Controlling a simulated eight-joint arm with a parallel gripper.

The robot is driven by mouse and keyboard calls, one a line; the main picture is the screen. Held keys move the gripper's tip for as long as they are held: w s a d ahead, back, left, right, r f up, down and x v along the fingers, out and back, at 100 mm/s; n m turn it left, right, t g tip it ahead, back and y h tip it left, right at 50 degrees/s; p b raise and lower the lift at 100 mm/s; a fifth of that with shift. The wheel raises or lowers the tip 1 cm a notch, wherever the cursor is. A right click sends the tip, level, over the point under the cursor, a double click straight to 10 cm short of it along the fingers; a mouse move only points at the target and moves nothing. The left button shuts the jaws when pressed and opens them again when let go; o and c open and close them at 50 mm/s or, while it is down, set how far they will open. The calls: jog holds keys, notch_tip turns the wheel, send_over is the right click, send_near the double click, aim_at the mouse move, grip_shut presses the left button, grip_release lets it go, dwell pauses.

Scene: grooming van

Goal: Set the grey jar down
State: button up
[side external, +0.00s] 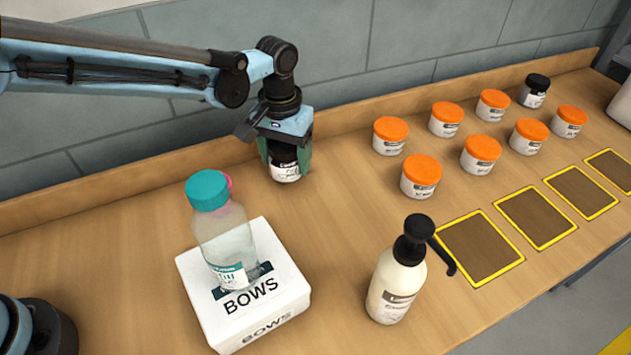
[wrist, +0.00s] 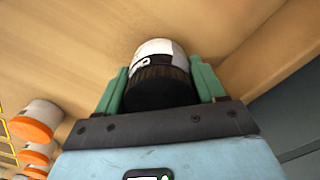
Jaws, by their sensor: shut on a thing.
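My gripper (side external: 287,150) points down near the back of the wooden counter, left of the orange-lidded jars. Its green fingers are shut on a jar (side external: 286,173) with a dark lid and a pale, white-labelled body, which I take to be the grey jar. In the wrist view the jar (wrist: 157,50) sits between both fingers (wrist: 162,85), its dark ribbed lid towards the palm. The jar looks upright and at or very close to the counter top (side external: 340,215). I cannot tell whether its base touches. The fingers hide part of its sides.
Several orange-lidded jars (side external: 421,178) stand to the right, with a black-lidded jar (side external: 534,91) behind. A white BOWS box (side external: 285,290) bears a teal-capped bottle (side external: 222,235). A pump bottle (side external: 396,285) stands in front. Yellow-outlined squares (side external: 480,248) lie bare at front right.

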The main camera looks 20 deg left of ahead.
jog(key=shift+f, duration=0.6)
jog(key=shift+f, duration=0.15)
jog(key=o, duration=1.2)
